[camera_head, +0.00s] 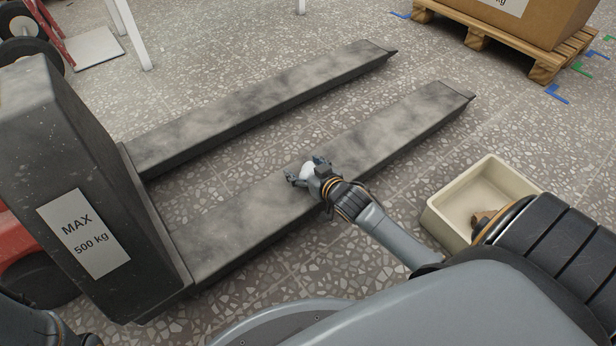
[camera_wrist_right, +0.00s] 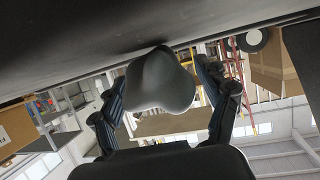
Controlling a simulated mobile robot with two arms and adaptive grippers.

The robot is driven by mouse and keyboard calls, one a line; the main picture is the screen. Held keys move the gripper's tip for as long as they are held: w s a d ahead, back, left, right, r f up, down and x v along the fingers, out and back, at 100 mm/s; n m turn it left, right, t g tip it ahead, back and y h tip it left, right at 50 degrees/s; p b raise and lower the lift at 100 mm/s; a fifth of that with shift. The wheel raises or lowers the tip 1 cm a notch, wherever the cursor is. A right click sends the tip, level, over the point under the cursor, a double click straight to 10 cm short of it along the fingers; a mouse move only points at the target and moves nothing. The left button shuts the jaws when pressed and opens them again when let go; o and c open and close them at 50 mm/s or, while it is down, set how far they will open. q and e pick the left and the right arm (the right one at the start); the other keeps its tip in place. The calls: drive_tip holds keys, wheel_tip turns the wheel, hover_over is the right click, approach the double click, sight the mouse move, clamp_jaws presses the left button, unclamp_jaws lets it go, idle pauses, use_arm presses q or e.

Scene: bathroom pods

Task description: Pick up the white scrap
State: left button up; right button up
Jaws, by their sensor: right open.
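The white scrap (camera_head: 307,170) is a small pale, rounded piece on the near fork of the pallet truck (camera_head: 240,222). My right gripper (camera_head: 305,171) is at the scrap, with its fingers apart on either side of it. In the right wrist view the scrap (camera_wrist_right: 160,82) shows large and grey in shade, between the two spread fingers and close to the dark fork surface. Whether a finger touches it I cannot tell. My left gripper is not in view.
A cream open bin (camera_head: 462,200) stands on the floor to the right, with something brown in it, partly hidden by my arm. The truck's dark upright body (camera_head: 75,150) is at left. A wooden pallet (camera_head: 500,40) with a carton (camera_head: 540,15) is at upper right. Speckled floor lies between.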

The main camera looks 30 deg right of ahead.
drive_tip(key=shift+w+f, duration=0.2)
drive_tip(key=shift+w, duration=0.35)
drive_tip(key=shift+c, duration=0.3)
drive_tip(key=c, duration=1.1)
drive_tip(key=shift+o, duration=0.2)
